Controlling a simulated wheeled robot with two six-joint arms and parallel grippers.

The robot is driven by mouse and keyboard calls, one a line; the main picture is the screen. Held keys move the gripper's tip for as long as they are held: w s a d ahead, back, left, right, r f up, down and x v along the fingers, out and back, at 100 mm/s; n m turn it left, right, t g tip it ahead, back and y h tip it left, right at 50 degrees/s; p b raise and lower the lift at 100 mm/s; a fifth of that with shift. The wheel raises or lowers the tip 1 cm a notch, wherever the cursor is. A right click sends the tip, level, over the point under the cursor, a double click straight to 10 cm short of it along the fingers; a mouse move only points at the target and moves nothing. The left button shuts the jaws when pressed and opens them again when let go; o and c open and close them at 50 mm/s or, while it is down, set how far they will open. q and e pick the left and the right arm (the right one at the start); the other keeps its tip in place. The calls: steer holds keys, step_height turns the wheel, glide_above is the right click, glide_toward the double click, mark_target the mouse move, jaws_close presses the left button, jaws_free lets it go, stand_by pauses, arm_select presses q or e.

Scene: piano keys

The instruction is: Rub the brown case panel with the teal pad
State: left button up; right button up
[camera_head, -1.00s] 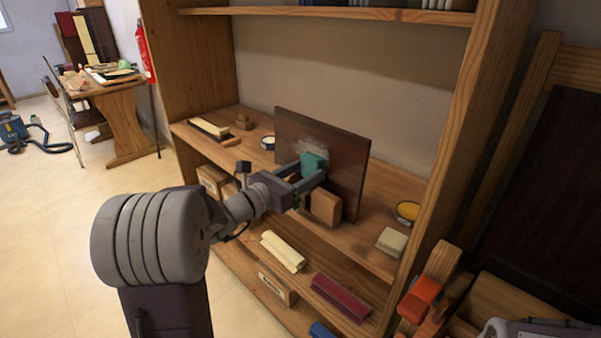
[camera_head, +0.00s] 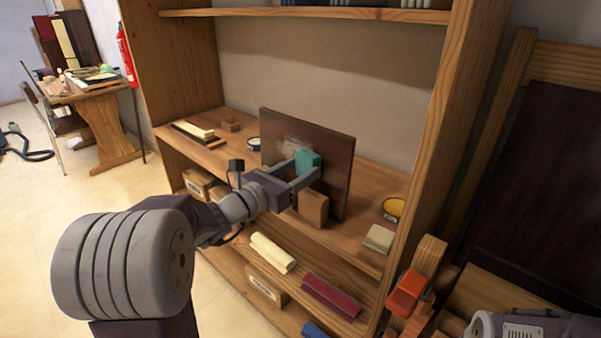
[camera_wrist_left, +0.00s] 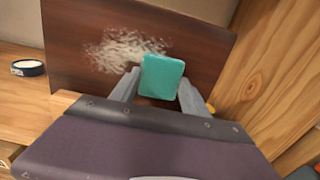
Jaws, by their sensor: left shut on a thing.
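The brown case panel (camera_head: 335,155) stands upright on the wooden shelf, with a wooden block (camera_head: 313,206) in front of it. A whitish, scuffed patch (camera_head: 288,144) marks its face; in the left wrist view the patch (camera_wrist_left: 125,48) lies left of and behind the pad. My left gripper (camera_head: 306,166) is shut on the teal pad (camera_head: 308,161) and holds it at the panel's face, right of most of the patch. The pad also shows in the left wrist view (camera_wrist_left: 161,76). I cannot tell whether pad and panel touch.
A round tin with yellow content (camera_head: 393,209) and a pale block (camera_head: 379,238) sit right of the panel. A small round tin (camera_head: 254,144) stands left of it. Cream rolls (camera_head: 272,252) and a dark red piece (camera_head: 332,296) lie on the lower shelf.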

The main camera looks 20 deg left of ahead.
arm_select(q)
steer(key=shift+w+a+f+p, duration=0.1)
steer(key=shift+w+a, duration=0.3)
steer(key=shift+a, duration=0.55)
steer(key=shift+w+a+r+p, duration=0.1)
steer(key=shift+w+a, duration=0.35)
steer(key=shift+a, duration=0.55)
steer(key=shift+w+a+f+p, duration=0.1)
steer(key=shift+w+a, duration=0.3)
steer(key=shift+a, duration=0.55)
steer(key=shift+w+a+p, duration=0.25)
steer(key=shift+w+a, duration=0.1)
steer(key=shift+a, duration=0.4)
steer(key=shift+w+a+p, duration=0.2)
steer(key=shift+w+a, duration=0.1)
steer(key=shift+a, duration=0.45)
